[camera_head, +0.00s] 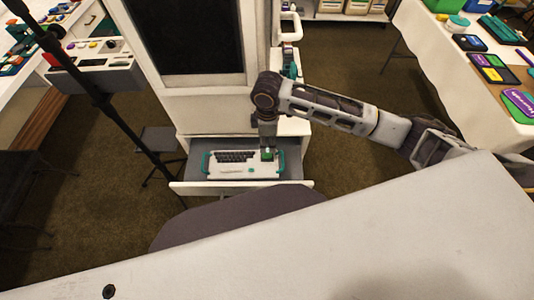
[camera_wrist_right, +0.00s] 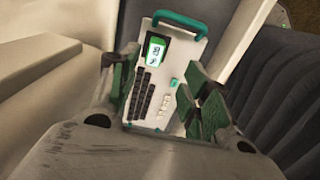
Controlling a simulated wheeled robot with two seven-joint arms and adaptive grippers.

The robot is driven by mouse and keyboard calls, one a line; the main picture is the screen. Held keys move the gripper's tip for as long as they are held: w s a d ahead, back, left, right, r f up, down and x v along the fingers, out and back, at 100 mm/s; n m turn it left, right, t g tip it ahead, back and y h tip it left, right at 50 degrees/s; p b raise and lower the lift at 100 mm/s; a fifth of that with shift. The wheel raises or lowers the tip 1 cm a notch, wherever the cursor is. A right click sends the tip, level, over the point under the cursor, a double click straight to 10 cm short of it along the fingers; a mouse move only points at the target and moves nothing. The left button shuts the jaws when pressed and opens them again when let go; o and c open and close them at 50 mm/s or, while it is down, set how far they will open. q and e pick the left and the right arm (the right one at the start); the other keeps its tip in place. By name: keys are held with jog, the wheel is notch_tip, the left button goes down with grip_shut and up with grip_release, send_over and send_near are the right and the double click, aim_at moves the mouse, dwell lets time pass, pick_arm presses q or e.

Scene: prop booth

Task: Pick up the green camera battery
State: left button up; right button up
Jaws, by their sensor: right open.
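The green camera battery (camera_head: 267,156) lies at the right end of a white keyboard-like tray (camera_head: 222,171) with teal handles, inside an open drawer. In the right wrist view the battery (camera_wrist_right: 155,49) is green with a white label and lies near the tray's far handle. My right gripper (camera_head: 268,147) points down over the battery and partly covers it in the head view. Its two fingers stand apart in the wrist view, with the tray showing between them and nothing held. I cannot tell the exact height above the battery. My left gripper is not in view.
The drawer (camera_head: 240,188) is pulled out below a white cabinet with a dark panel (camera_head: 199,35). A black stand pole (camera_head: 105,103) rises at the left. A pale table (camera_head: 400,235) fills the foreground. A table with colourful items (camera_head: 480,100) stands at the right.

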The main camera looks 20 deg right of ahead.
aim_at(267, 154)
notch_tip(267, 154, down, 3)
jog(key=shift+f, duration=0.45)
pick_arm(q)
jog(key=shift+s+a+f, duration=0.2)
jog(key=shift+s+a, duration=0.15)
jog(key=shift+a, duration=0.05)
pick_arm(e)
jog(key=shift+w+f+b, duration=0.2)
jog(key=shift+f, duration=0.95)
jog(key=shift+w+f+b, duration=0.2)
jog(key=shift+f, duration=1.25)
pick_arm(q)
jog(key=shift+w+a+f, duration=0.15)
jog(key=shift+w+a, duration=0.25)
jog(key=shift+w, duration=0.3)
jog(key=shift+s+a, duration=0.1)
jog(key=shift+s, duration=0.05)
